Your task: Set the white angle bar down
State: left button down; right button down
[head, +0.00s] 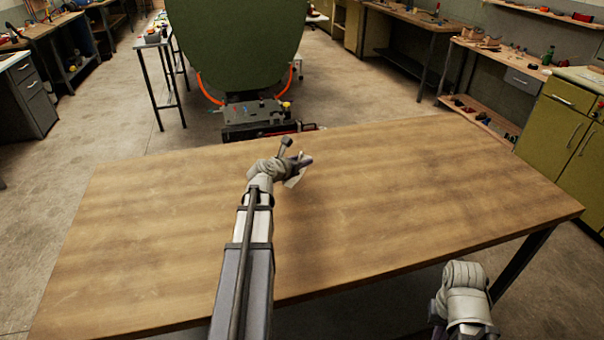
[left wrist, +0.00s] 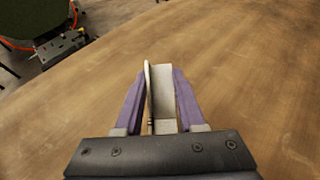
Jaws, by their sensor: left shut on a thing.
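The white angle bar (left wrist: 163,92) is a short L-shaped piece between the two purple-padded fingers of my left gripper (left wrist: 158,95) in the left wrist view. The gripper is shut on it. In the head view the bar (head: 293,181) shows as a small pale piece at the left gripper (head: 298,163), above the far middle of the wooden table (head: 400,200). I cannot tell whether the bar touches the table top. In the head view my right arm is at the lower right, beyond the table's front edge; its fingertips are hidden.
The table top is bare around the left gripper, with wide free room left and right. Workbenches and cabinets (head: 560,125) line the sides.

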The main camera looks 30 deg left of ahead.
pick_arm(q)
notch_tip(320, 180, down, 4)
jog(key=b, duration=0.3)
jog(key=shift+r, duration=0.2)
jog(key=shift+f, duration=0.1)
jog(key=c, duration=0.9)
grip_release()
jog(key=o, duration=0.4)
